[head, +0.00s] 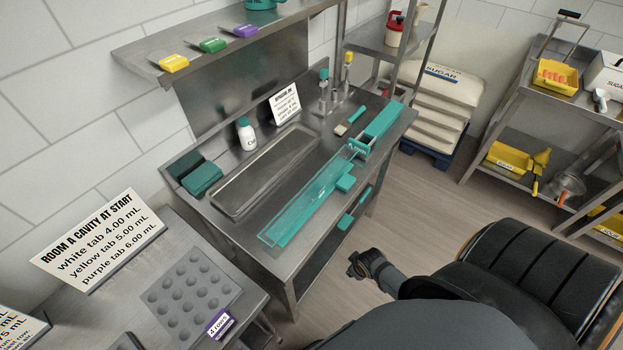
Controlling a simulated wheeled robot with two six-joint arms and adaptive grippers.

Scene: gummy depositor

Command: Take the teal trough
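A long, clear teal trough-like piece (300,206) lies along the front of the steel bench, with a solid teal block-like handle (345,182) on its right side. A second, shorter teal trough-like piece (384,122) lies at the bench's far right end. I cannot tell for sure which one is the trough. My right gripper (356,266) is low over the floor, in front of and to the right of the bench, apart from both pieces. It looks empty; its finger opening is too small to tell. My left gripper is not in view.
A long metal tray (226,203), a white bottle (246,135), teal cloth-like blocks (202,179) and a brush (349,121) are on the bench. A shelf (213,53) hangs above. A grey mould (190,287) lies at left. Sugar sacks (438,101) stand behind.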

